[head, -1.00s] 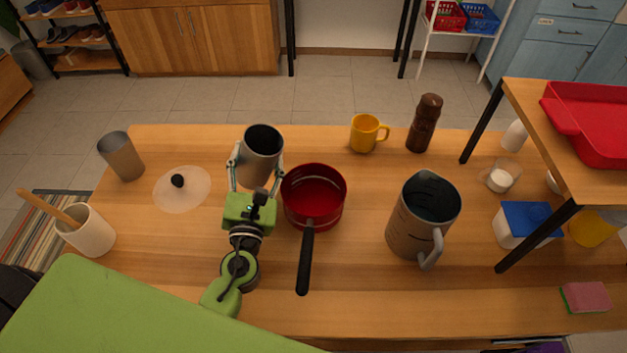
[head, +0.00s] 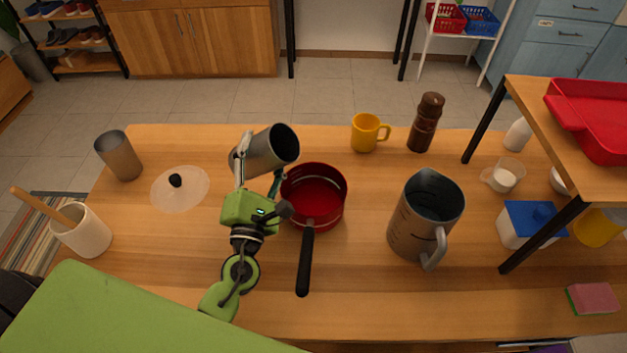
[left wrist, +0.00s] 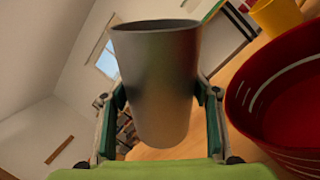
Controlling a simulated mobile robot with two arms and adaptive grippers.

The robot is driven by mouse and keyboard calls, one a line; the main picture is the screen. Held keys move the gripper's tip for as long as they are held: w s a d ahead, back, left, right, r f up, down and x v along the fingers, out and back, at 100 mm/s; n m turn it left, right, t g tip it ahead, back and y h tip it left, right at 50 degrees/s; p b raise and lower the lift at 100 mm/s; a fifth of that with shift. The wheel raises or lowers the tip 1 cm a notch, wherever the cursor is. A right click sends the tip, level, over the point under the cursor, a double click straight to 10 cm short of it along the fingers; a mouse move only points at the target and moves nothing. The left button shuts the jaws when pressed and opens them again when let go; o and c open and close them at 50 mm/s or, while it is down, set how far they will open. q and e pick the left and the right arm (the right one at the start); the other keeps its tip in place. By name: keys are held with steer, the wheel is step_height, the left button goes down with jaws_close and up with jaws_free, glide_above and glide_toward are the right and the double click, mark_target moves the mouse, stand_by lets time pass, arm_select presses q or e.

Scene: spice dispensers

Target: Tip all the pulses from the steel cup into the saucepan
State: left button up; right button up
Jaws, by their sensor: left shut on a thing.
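A steel cup (head: 262,152) is held up by my left gripper (head: 257,174), whose fingers close on its sides. The cup is tilted to the right, its mouth toward the red saucepan (head: 290,207) and up; its inside looks dark and I see no pulses in it. In the left wrist view the cup (left wrist: 156,85) sits between the two fingers (left wrist: 163,105), with the saucepan (left wrist: 238,100) to its right. The saucepan stands on the table, its black handle pointing to the front; its visible inside is plain red. My right gripper does not show.
A large steel jug (head: 408,232) stands right of the saucepan. A yellow mug (head: 364,133) and a brown mill (head: 425,125) stand behind. A glass lid (head: 192,192), another metal cup (head: 121,156) and a utensil crock (head: 84,236) are at left. A shelf (head: 560,150) rises at right.

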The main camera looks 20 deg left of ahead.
mark_target(286, 142)
arm_select(q)
steer(key=shift+f+m, duration=0.2)
steer(key=shift+m, duration=0.4)
steer(key=shift+a+r+m+h, duration=0.1)
steer(key=shift+r+m+h, duration=0.2)
steer(key=shift+r+m, duration=0.25)
steer(key=shift+r+m+t, duration=0.15)
steer(key=shift+m+t, duration=0.15)
steer(key=shift+m, duration=0.25)
steer(key=shift+m+h+b, duration=0.35)
steer(key=shift+m+h, duration=0.15)
steer(key=shift+m, duration=0.6)
steer(key=shift+d+r+m+h+p, duration=0.25)
steer(key=shift+d+m+p, duration=0.15)
steer(key=shift+d+m, duration=0.15)
steer(key=shift+d+r+m+h+p, duration=0.15)
steer(key=shift+d+r+m+p, duration=0.05)
steer(key=shift+d+m+p, duration=0.3)
steer(key=shift+d+f+m+t+h, duration=0.15)
steer(key=shift+m+h, duration=0.1)
steer(key=shift+m, duration=0.4)
steer(key=shift+d+f+m+t+h, duration=0.15)
steer(key=shift+m+h, duration=0.1)
steer(key=shift+m, duration=0.35)
steer(key=shift+d+r+m+h+p, duration=0.45)
steer(key=shift+m+p, duration=0.35)
steer(key=shift+m, duration=0.2)
steer(key=shift+d+r+m+h+p, duration=0.2)
steer(key=shift+r+m+h+p, duration=0.25)
steer(key=shift+m+p, duration=0.45)
